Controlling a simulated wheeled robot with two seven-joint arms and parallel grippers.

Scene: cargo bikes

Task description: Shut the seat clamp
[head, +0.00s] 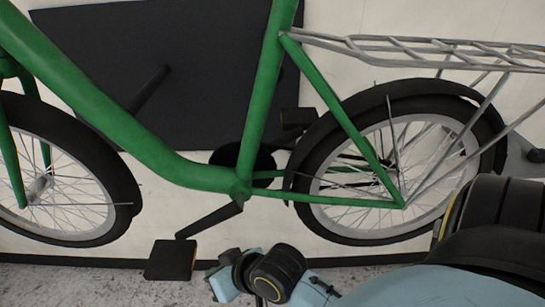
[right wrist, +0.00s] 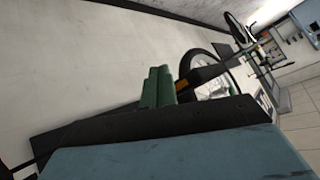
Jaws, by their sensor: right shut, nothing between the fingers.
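The seat clamp is not visible in either view. In the head view the green bike frame (head: 135,125) fills the middle, and its seat tube (head: 268,95) runs up out of the top edge. My right gripper (right wrist: 158,84) shows in the right wrist view as two dark green fingers side by side, shut with nothing between them. In the head view my right arm comes in from the lower right. Its light-blue and black wrist parts are low in the picture, below the bike's rear wheel; the fingers are not clear there. My left gripper is not in view.
A grey rear rack (head: 430,50) and the rear wheel (head: 395,165) stand at the right. The front wheel (head: 65,170) is at the left. A pedal (head: 171,260) hangs low near my right wrist. The right wrist view shows a tiled floor (right wrist: 304,125).

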